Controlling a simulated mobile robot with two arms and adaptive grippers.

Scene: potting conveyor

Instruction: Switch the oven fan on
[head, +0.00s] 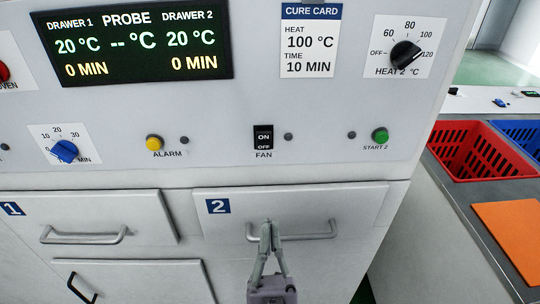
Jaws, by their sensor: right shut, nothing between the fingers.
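The oven's fan switch (263,138) is a small black rocker marked ON above and OFF below, with the label FAN under it. A small dark round lamp (288,137) sits just to its right and looks unlit. I cannot tell which way the rocker is tipped. My right gripper (268,224) points up from below, with its fingertips together and nothing between them. It is below the switch, in front of the drawer 2 handle (308,236); I cannot tell whether it touches the handle. My left gripper is not in view.
The panel holds a display (133,45), a yellow ALARM button (154,142), a green START 2 button (380,135), a black HEAT 2 knob (405,54) and a blue timer knob (65,151). A red crate (470,176) and an orange board (510,229) are at right.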

